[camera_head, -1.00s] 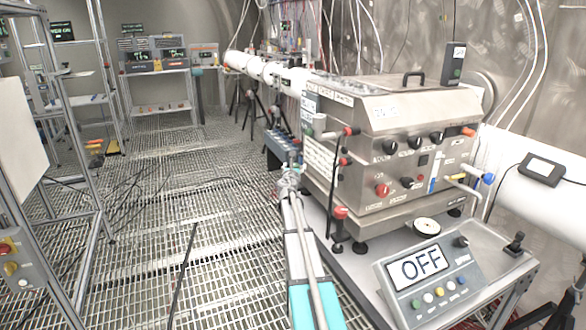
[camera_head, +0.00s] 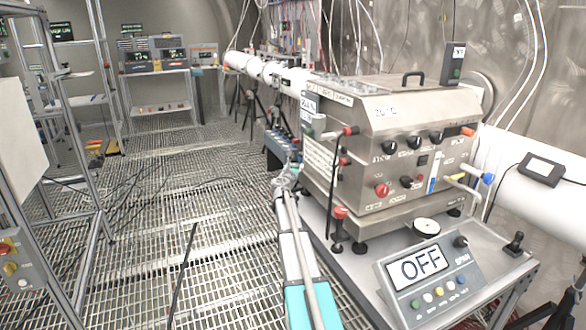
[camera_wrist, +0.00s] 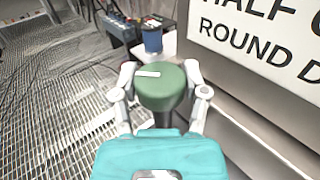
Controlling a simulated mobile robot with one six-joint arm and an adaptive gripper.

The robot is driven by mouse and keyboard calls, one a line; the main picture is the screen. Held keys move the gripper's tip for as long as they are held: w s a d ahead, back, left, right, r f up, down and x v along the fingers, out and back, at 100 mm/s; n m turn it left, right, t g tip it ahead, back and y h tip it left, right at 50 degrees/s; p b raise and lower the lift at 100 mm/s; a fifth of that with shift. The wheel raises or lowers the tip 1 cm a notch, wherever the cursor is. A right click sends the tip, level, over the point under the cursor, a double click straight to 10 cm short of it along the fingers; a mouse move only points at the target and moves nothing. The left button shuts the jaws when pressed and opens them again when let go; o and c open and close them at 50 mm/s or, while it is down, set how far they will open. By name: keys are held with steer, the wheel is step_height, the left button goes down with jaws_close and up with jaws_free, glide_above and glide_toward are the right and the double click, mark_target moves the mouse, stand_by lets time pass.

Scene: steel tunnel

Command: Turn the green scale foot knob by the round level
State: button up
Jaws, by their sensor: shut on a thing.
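The green knob (camera_wrist: 160,88) is a thick round cap with a white mark on its top, in the middle of the wrist view. My gripper (camera_wrist: 160,92) is shut on it, one finger on each side. In the head view my gripper (camera_head: 283,182) is at the left side of the steel machine, and I cannot make out the knob there.
The steel machine (camera_head: 385,145) stands close to the right of my gripper. A red knob (camera_head: 340,212) stands at its near left corner. A blue cap (camera_wrist: 152,40) is just beyond the green knob. A panel (camera_head: 425,265) reads OFF. The grated floor at left has free room.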

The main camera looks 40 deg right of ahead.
steer(key=shift+w, duration=0.15)
steer(key=o, duration=1.2)
steer(key=shift+c, duration=0.2)
steer(key=shift+a, duration=0.1)
steer(key=shift+s+a, duration=0.3)
steer(key=shift+s, duration=0.1)
steer(key=v, duration=1.1)
steer(key=shift+a, duration=0.1)
